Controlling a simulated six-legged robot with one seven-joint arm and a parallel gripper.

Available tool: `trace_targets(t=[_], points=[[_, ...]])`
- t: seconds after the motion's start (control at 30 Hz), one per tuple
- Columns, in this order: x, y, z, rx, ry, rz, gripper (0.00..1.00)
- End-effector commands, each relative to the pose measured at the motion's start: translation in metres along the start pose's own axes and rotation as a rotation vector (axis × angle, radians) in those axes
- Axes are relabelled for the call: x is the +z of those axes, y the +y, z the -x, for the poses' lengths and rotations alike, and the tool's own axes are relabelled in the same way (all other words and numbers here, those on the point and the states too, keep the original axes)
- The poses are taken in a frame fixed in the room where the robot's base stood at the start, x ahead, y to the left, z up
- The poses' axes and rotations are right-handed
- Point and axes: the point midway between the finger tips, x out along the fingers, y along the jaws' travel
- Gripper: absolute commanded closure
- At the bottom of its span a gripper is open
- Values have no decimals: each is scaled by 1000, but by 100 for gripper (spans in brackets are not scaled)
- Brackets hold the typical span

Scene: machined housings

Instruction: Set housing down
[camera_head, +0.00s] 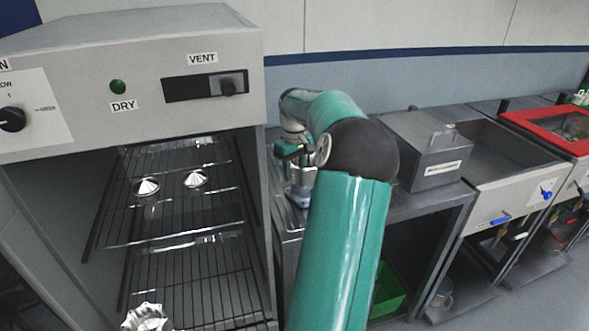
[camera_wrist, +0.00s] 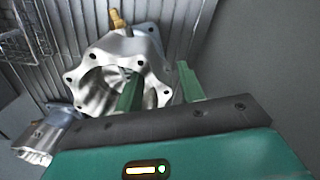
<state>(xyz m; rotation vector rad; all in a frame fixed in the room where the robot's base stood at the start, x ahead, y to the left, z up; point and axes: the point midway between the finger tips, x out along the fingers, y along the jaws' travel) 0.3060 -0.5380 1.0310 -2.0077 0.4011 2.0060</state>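A silver machined housing (camera_wrist: 98,72) with a bolt-hole flange and a wide bore fills the middle of the wrist view. A brass fitting stands at its far side. My gripper (camera_wrist: 160,88) is at the housing's near right side, its green fingers apart. One finger is in front of or inside the bore and the other is outside the flange, so part of the flange lies between them. Whether both fingers touch it is unclear. Under the housing is a ribbed metal surface (camera_wrist: 70,45); contact cannot be made out. In the head view my arm partly hides this spot.
Another silver part (camera_wrist: 38,142) lies at lower left in the wrist view, near a wire basket (camera_wrist: 28,30). An open drying oven (camera_head: 200,45) with wire racks holding several metal parts stands left. A lidded grey box (camera_head: 425,155) and a sink are right.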

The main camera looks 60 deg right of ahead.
Motion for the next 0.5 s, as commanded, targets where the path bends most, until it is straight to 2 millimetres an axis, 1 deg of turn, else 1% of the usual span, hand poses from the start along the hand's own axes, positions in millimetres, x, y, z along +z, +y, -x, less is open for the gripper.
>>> trace_targets(t=[0.27,0.37,0.47,0.5], points=[[0,0,2,0,1,0,61],[-1,0,10,2,2,-1,61],[-1,1,26,4,2,-2,61],[-1,1,34,3,2,-2,61]])
